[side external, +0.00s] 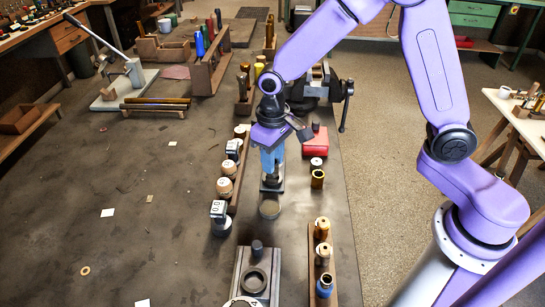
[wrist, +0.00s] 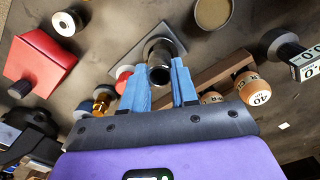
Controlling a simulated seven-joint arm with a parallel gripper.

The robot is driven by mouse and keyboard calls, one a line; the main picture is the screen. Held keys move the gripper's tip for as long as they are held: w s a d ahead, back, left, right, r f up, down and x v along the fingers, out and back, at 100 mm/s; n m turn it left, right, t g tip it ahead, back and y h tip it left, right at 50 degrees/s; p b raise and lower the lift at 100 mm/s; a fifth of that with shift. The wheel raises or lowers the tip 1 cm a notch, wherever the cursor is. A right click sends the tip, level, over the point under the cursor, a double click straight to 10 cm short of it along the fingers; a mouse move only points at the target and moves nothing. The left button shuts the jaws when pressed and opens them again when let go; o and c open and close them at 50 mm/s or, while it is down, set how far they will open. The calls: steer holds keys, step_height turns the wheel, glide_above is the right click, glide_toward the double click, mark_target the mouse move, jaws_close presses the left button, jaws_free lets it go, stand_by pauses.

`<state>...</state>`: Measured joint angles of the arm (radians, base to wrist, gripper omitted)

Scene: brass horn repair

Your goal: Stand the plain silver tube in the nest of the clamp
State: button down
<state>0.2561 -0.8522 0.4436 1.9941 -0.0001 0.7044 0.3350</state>
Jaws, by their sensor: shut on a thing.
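My gripper (side external: 271,168) points straight down over the middle of the bench. In the wrist view its two blue fingers (wrist: 161,88) are shut on a plain silver tube (wrist: 160,73), one on each side. The tube is upright, its dark open end facing the camera. Its lower end is at a square dark grey plate (wrist: 178,50); whether it rests there or hovers just above, I cannot tell. The plate also shows under the fingers in the side view (side external: 272,187). A grey fixture with a round ring (side external: 254,281) lies at the near edge; I cannot tell whether it is the clamp.
A shallow round dish (side external: 270,209) lies just in front of the plate. Wooden rails with round pegs (side external: 224,187) and brass parts (side external: 322,229) flank it. A red box (side external: 315,141) and a vise (side external: 320,88) stand behind. The bench's left side is mostly clear.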

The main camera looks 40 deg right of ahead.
steer(key=shift+f, duration=1.3)
stand_by(0.5)
steer(key=shift+c, duration=2.4)
jaws_free()
steer(key=shift+r, duration=0.1)
steer(key=shift+r, duration=3.45)
steer(key=s+d+r+n, duration=0.1)
steer(key=s+d+n, duration=0.2)
steer(key=s, duration=0.5)
steer(key=s+d+r+n, duration=0.1)
steer(key=s+d+n, duration=0.2)
steer(key=s, duration=0.5)
steer(key=s+d+r+n, duration=0.2)
steer(key=s+d+n, duration=0.1)
steer(key=s, duration=0.6)
steer(key=shift+d+n, duration=0.3)
steer(key=shift+d, duration=0.5)
